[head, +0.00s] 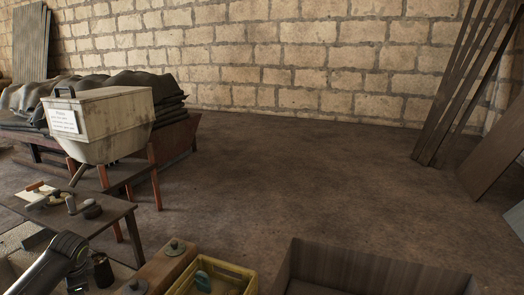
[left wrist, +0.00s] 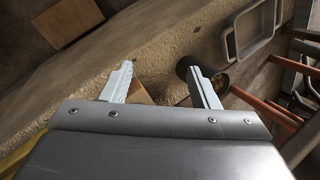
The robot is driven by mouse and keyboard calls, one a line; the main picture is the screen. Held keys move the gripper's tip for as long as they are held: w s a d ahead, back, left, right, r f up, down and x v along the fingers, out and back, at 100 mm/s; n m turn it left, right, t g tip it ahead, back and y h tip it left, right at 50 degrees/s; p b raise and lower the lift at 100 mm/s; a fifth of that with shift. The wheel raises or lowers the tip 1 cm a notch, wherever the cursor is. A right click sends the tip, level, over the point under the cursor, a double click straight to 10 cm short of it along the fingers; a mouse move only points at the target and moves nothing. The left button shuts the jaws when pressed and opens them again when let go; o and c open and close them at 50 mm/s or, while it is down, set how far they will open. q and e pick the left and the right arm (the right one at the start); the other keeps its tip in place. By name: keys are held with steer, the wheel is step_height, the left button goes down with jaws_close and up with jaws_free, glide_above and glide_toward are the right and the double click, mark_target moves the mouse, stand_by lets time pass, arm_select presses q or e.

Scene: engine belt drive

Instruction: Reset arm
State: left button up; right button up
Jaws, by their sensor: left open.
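My left gripper (left wrist: 160,72) is open in the left wrist view, with its two pale fingers spread apart. Nothing is held between them. A dark round part (left wrist: 213,78) lies behind the right finger and is partly hidden by it. A wooden block shows just beyond the left finger. In the head view, part of my left arm reaches in at the lower left corner; its fingers cannot be made out there. My right gripper is in neither view.
A small table (head: 108,220) with several tools stands at the left, near a labelled bin (head: 115,115) on legs. A yellow crate (head: 232,267) and a large brown box (head: 380,268) line the front. The floor (head: 290,180) behind them is clear. Planks (head: 462,80) lean at the right.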

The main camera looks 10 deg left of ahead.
arm_select(q)
steer(key=s+a+f+n+y, duration=0.2)
steer(key=s+a+f, duration=0.6)
steer(key=s+a, duration=0.3)
steer(key=s+a+f+n+y, duration=0.3)
steer(key=s+a+f, duration=0.4)
steer(key=s+a, duration=0.4)
steer(key=s+a+f, duration=0.2)
steer(key=s+a, duration=0.1)
steer(key=s, duration=1.1)
steer(key=s+d+f+n+h, duration=0.1)
steer(key=s+d+f+h, duration=0.1)
steer(key=d+f, duration=0.9)
steer(key=s+d+f+h, duration=0.15)
steer(key=d+f, duration=0.55)
steer(key=d, duration=0.7)
steer(key=s+d+f+n+h, duration=0.1)
steer(key=s+d+f+h, duration=0.15)
steer(key=d+f, duration=0.9)
steer(key=w+d+f+n+h, duration=0.1)
steer(key=d+f+h, duration=0.1)
steer(key=d, duration=1.8)
steer(key=shift+d+g+h, duration=0.15)
steer(key=shift+g+h, duration=0.15)
steer(key=shift+w, duration=0.1)
steer(key=shift+c, duration=0.4)
